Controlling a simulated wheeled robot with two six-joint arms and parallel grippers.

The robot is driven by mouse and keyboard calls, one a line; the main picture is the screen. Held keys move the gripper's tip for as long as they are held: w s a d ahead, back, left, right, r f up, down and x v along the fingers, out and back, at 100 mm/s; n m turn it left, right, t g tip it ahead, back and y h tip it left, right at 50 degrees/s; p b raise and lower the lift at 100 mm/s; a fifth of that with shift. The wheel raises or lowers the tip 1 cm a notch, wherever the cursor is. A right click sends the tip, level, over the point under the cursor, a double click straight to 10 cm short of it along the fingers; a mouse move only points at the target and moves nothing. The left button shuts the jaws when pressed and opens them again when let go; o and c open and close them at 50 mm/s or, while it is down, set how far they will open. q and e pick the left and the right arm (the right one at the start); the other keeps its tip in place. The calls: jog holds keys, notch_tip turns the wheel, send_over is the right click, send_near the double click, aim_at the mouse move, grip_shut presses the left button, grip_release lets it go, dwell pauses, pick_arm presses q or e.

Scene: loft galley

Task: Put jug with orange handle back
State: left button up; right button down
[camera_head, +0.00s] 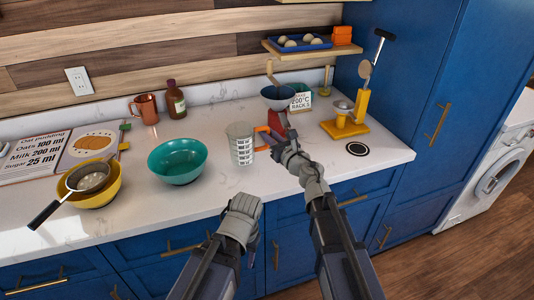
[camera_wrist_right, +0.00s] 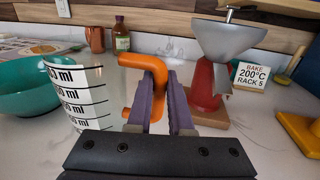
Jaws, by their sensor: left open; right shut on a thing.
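The jug (camera_head: 240,145) is clear with white bands of ml markings and stands upright at the counter's front middle. Whether its base touches the counter is hard to tell. In the right wrist view the jug (camera_wrist_right: 75,90) is at the left, and its orange handle (camera_wrist_right: 143,62) lies between the purple fingers. My right gripper (camera_head: 275,143) is shut on this handle; it also shows in the right wrist view (camera_wrist_right: 162,85). My left gripper (camera_head: 243,205) is open and empty, low in front of the counter edge, apart from the jug.
A teal bowl (camera_head: 178,176) stands just left of the jug. A red grinder with a grey funnel (camera_wrist_right: 222,42) stands close right of the handle, before a sign (camera_wrist_right: 254,76). A yellow stand (camera_head: 345,128) and a dark ring (camera_head: 357,149) are farther right. A shelf (camera_head: 272,46) hangs behind.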

aim_at(268, 146)
jog(key=shift+f, duration=0.1)
notch_tip(268, 146, down, 4)
jog(key=b, duration=0.3)
jog(key=shift+b, duration=0.35)
jog(key=c, duration=0.8)
grip_release()
jog(key=shift+r, duration=0.25)
